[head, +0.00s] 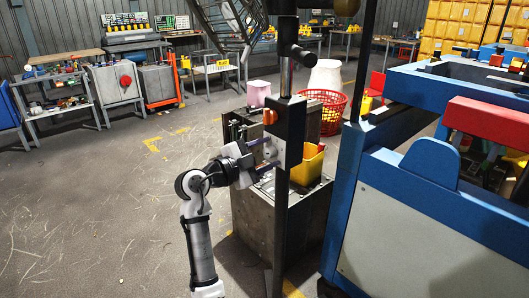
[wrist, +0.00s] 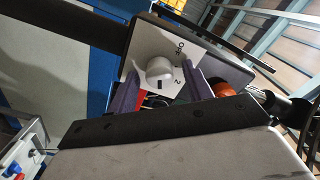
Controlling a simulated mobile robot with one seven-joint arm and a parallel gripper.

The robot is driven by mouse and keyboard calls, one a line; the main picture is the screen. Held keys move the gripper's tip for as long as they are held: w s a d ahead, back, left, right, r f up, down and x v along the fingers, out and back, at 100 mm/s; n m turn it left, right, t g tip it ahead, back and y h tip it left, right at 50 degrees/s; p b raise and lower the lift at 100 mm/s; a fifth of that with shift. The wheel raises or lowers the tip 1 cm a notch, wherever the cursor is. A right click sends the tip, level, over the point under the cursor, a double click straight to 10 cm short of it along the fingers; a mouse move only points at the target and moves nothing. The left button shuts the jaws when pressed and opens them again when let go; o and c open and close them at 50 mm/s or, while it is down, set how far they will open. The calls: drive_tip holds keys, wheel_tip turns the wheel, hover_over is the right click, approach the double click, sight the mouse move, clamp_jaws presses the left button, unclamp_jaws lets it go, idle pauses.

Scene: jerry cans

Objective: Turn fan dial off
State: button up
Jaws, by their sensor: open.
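The fan dial (wrist: 159,72) is a round white knob on a white plate in the wrist view. A dark mark shows on its lower side. The plate carries "OFF" above right of the knob and "2" below right. My gripper (wrist: 160,76) is open, with one purple finger on each side of the dial. I cannot tell whether either finger touches it. In the head view my gripper (head: 264,155) reaches from the left to the plate (head: 281,152) on a dark upright post (head: 284,205). The dial is hard to make out there.
An orange knob (head: 269,117) sits above the plate, and it also shows right of the fingers in the wrist view (wrist: 224,90). A grey cabinet with a yellow bin (head: 308,165) stands behind the post. A blue machine (head: 420,180) fills the right. The floor at left is clear.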

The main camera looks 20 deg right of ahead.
drive_tip(key=c, duration=1)
drive_tip(key=shift+o, duration=0.2)
